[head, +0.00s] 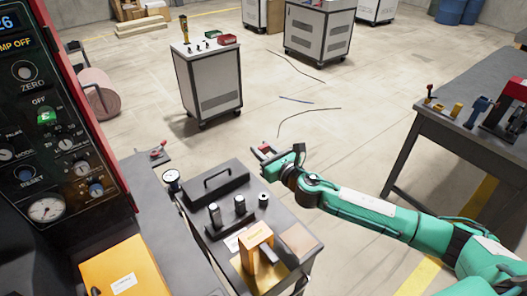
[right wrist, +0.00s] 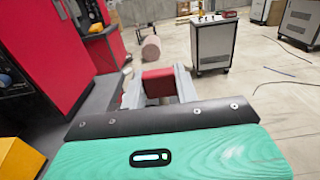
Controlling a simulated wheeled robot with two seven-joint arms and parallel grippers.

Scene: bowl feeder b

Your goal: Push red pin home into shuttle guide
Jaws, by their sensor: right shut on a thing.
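My right gripper (head: 265,151) is stretched out beyond the far right corner of the small dark cart. In the right wrist view its two grey fingers (right wrist: 158,86) are shut on a blocky red piece, which I take for the red pin (right wrist: 158,78). A short pale metal part shows below the red. In the head view only a little of the red shows between the fingers. I cannot make out the shuttle guide for certain; a small red-handled fixture (head: 158,150) stands on the grey bench at left. My left gripper is not in view.
The dark cart (head: 285,215) holds a black handled case (head: 213,182), several metal cylinders and an orange block (head: 256,246). A red-framed control panel (head: 62,120) stands at left. A workbench (head: 470,115) stands at right. Open floor lies beyond the gripper, with loose cables.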

